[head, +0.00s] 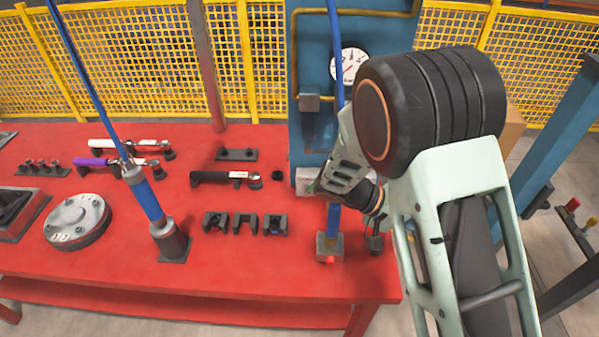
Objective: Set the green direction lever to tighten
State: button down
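My gripper (322,186) is at the right end of the red bench, in front of the blue panel. It points down and left, close to a pale grey block (306,178). A small dark green spot (312,187) shows at its fingertips. I cannot tell whether this is the green direction lever, or whether the fingers touch it. My wrist and arm hide much of this area, and the finger opening is too small to make out.
The red bench (100,255) holds ratchet wrenches with white (125,144), purple (95,162) and black (215,176) handles. A blue column tool (150,203), round grey flange (77,220) and black holders (245,223) stand nearby. A gauge (349,63) is on the blue panel (310,50).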

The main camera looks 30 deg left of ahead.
aim_at(308, 189)
jog(key=j, duration=0.3)
jog(key=i+j, duration=0.1)
jog(key=j, duration=0.2)
jog(key=j+u, duration=0.35)
jog(key=j, duration=0.15)
jog(key=j+u, duration=0.3)
jog(key=j, duration=0.2)
